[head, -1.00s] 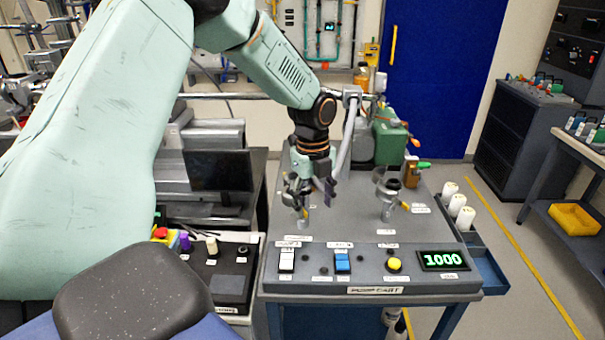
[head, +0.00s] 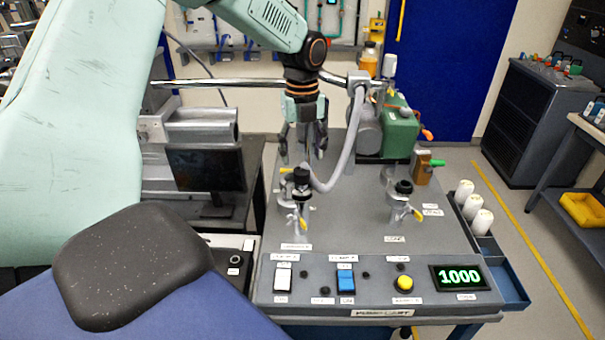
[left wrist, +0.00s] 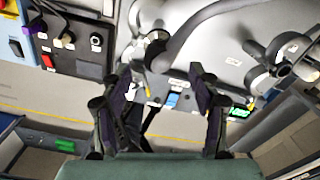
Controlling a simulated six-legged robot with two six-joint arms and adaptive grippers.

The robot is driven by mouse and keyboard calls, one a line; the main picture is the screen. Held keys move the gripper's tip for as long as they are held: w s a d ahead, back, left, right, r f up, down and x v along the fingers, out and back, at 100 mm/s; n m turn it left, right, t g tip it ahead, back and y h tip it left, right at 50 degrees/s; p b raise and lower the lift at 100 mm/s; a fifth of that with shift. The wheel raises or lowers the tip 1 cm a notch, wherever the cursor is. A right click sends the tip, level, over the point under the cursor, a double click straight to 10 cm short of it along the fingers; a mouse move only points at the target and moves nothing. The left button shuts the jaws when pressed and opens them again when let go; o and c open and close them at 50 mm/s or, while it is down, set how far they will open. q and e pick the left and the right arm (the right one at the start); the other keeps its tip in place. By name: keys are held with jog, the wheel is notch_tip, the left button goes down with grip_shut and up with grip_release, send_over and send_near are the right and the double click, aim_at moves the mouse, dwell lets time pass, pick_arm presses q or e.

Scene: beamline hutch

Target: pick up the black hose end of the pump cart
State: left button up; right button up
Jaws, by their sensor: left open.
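The pump cart (head: 350,225) stands in front of me with two clamped ports on its grey top. The black hose end (head: 302,178) is upright at the left port, with the grey hose (head: 345,150) curving down to it from a holder on the rail. My left gripper (head: 303,152) points down, open and empty, just above the black end. In the left wrist view the black end (left wrist: 156,50) shows beyond the gap between the open fingers (left wrist: 162,76). Whether the fingers flank it cannot be told. My right gripper is not in view.
The right port (head: 402,190) has its own black top and clamp. A green pump (head: 400,130) sits at the back of the cart. White rolls (head: 473,207) stand in a blue side tray. A metal rail (head: 240,84) crosses behind. The cart top between the ports is clear.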

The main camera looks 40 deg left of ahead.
aim_at(301, 169)
pick_arm(q)
jog(key=shift+a+f, duration=0.3)
jog(key=shift+a, duration=0.05)
jog(key=shift+d+f, duration=0.15)
jog(key=shift+f, duration=0.15)
jog(key=shift+s+d+f, duration=0.25)
jog(key=shift+d+f, duration=0.1)
jog(key=shift+f, duration=0.2)
jog(key=shift+s+d+f, duration=0.25)
jog(key=shift+d+f, duration=0.1)
jog(key=shift+f, duration=0.15)
jog(key=f, duration=0.3)
jog(key=a+f, duration=0.1)
jog(key=shift+w+a+f+p, duration=0.1)
jog(key=shift+w+f+p, duration=0.2)
jog(key=shift+w, duration=0.05)
jog(key=shift+s+d+r, duration=0.25)
jog(key=shift+d+r, duration=0.1)
jog(key=shift+d, duration=0.1)
jog(key=shift+c, duration=1)
jog(key=shift+w+a+f, duration=0.25)
jog(key=shift+a+f, duration=0.05)
jog(key=shift+a, duration=0.1)
jog(key=c, duration=0.4)
jog(key=shift+s+d+r, duration=0.2)
jog(key=shift+d+r, duration=0.05)
jog(key=shift+d, duration=0.05)
jog(key=c, duration=0.7)
jog(key=shift+a, duration=0.1)
grip_shut()
